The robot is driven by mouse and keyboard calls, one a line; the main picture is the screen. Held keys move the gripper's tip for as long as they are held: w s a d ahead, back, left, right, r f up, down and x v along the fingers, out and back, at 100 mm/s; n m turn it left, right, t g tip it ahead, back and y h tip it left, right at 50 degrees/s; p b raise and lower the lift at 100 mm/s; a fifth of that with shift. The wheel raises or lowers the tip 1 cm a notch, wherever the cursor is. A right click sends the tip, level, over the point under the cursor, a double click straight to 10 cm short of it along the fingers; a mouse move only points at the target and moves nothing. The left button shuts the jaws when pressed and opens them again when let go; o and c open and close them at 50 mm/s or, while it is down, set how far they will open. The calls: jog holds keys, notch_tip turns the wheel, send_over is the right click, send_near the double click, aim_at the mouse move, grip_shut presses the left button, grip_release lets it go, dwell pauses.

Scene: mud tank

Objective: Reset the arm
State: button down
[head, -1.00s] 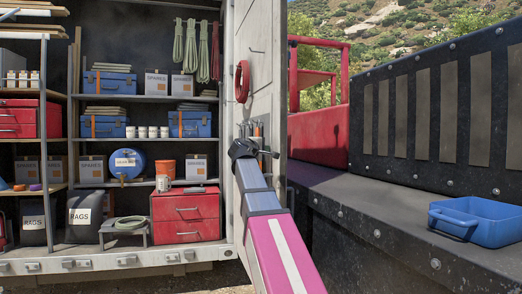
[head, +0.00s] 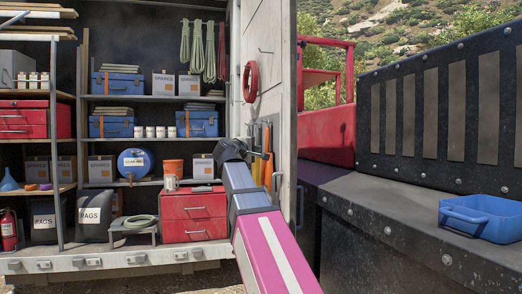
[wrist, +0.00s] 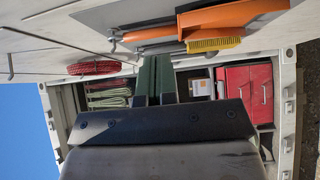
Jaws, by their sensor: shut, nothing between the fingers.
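My arm (head: 262,235), with pink, white and blue-grey links, reaches up from the bottom of the head view toward the open white container door. Its dark end (head: 231,150) shows in front of the shelves, just left of the tools on the door; the fingertips are hard to make out there. In the wrist view, my gripper (wrist: 155,62) shows as two dark green fingers close together beyond a dark plate. The fingers are shut and hold nothing. They point toward the container's shelves, apart from anything I can see.
Orange-handled tools (head: 267,168) hang on the door, close to my arm's end. A red hose coil (head: 249,82) hangs above. A red drawer chest (head: 193,215) stands inside the container. A blue tray (head: 481,218) lies on the dark ledge at right. A yellow brush (wrist: 214,44) shows in the wrist view.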

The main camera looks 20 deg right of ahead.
notch_tip(320, 180, down, 40)
jog(key=m+g+y, duration=0.3)
jog(key=g+y, duration=0.3)
jog(key=y, duration=0.1)
jog(key=s+a+f+m+g+y, duration=0.1)
jog(key=s+f+m+g+y, duration=0.1)
jog(key=s+f, duration=0.4)
jog(key=s+a+f+m+g+y, duration=0.1)
jog(key=s+f, duration=0.5)
jog(key=f, duration=0.7)
jog(key=s+a+f+m+g+y, duration=0.2)
jog(key=s+f, duration=0.4)
jog(key=f, duration=0.4)
jog(key=shift+a+f+m+g+y, duration=0.3)
jog(key=shift+a+g+y, duration=0.15)
jog(key=shift+g+y, duration=0.15)
